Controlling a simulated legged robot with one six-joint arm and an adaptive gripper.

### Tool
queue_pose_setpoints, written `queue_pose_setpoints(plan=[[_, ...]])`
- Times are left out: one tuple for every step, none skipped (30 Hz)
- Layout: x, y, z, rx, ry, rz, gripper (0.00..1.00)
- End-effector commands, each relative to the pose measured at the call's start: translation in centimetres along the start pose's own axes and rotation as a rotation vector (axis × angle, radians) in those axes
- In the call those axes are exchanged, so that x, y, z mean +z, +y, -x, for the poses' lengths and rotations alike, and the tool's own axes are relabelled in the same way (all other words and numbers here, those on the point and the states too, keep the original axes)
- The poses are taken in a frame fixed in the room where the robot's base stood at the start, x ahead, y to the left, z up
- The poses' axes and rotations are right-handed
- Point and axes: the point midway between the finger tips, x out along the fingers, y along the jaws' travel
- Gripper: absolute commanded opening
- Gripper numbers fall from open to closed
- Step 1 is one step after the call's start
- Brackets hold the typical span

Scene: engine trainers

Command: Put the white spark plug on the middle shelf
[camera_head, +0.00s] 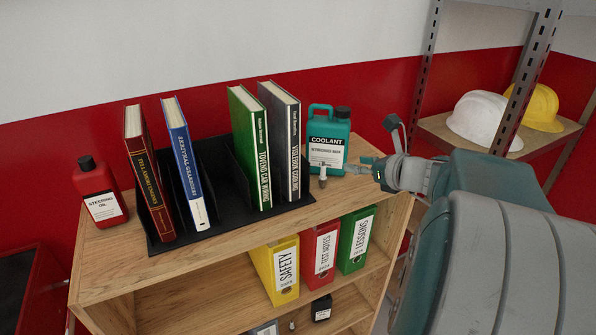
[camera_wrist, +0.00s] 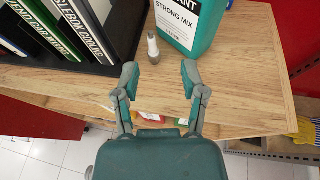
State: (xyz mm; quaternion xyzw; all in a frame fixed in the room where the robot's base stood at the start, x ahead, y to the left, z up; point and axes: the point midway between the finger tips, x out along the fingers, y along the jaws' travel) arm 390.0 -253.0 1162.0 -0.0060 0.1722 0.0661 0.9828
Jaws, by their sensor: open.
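The spark plug (camera_head: 322,177), with a pale upper part and a darker base, stands upright on the wooden shelf unit's top, just in front of the teal coolant jug. It also shows in the wrist view (camera_wrist: 152,45), beyond my fingertips. My gripper (camera_head: 362,166) is open and empty, to the right of the plug in the head view. In the wrist view its fingertips (camera_wrist: 159,72) are spread, with the plug ahead of the gap, nearer the left finger. The middle shelf (camera_head: 372,266) lies below the top board and bears several binders; part of it is hidden.
The coolant jug (camera_head: 328,138) stands close behind the plug. A black book rack (camera_head: 215,170) with books is to the left, and a red steering oil bottle (camera_head: 101,192) farther left. Below are a yellow binder (camera_head: 277,270) and a small black container (camera_head: 321,308).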

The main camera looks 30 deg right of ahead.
Motion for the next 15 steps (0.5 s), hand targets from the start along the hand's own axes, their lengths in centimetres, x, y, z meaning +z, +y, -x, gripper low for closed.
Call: queue_pose_setpoints(plan=[[0.0, 0.4, -0.9, 0.006, 0.002, 0.002, 0.55], [0.0, 0.6, -1.4, 0.007, 0.002, 0.004, 0.55], [0.0, 0.8, -2.1, 0.007, 0.004, 0.007, 0.55], [0.1, 1.0, -2.7, 0.008, 0.004, 0.008, 0.55], [0.1, 1.0, -3.2, 0.006, 0.004, 0.009, 0.55], [0.1, 1.1, -3.8, 0.006, 0.004, 0.011, 0.55], [0.1, 1.1, -4.2, 0.006, 0.004, 0.011, 0.55], [0.1, 1.1, -4.5, 0.004, 0.004, 0.011, 0.55], [0.1, 1.1, -4.8, 0.004, 0.004, 0.012, 0.55], [0.1, 1.2, -5.0, 0.004, 0.004, 0.013, 0.55], [0.1, 1.2, -5.1, 0.004, 0.004, 0.013, 0.55], [0.0, 1.2, -5.4, 0.004, 0.004, 0.012, 0.55], [-0.1, 1.1, -5.7, 0.004, 0.005, 0.011, 0.55], [-0.2, 1.1, -6.1, 0.004, 0.005, 0.011, 0.55], [-0.4, 1.2, -6.7, 0.006, 0.006, 0.012, 0.55]])
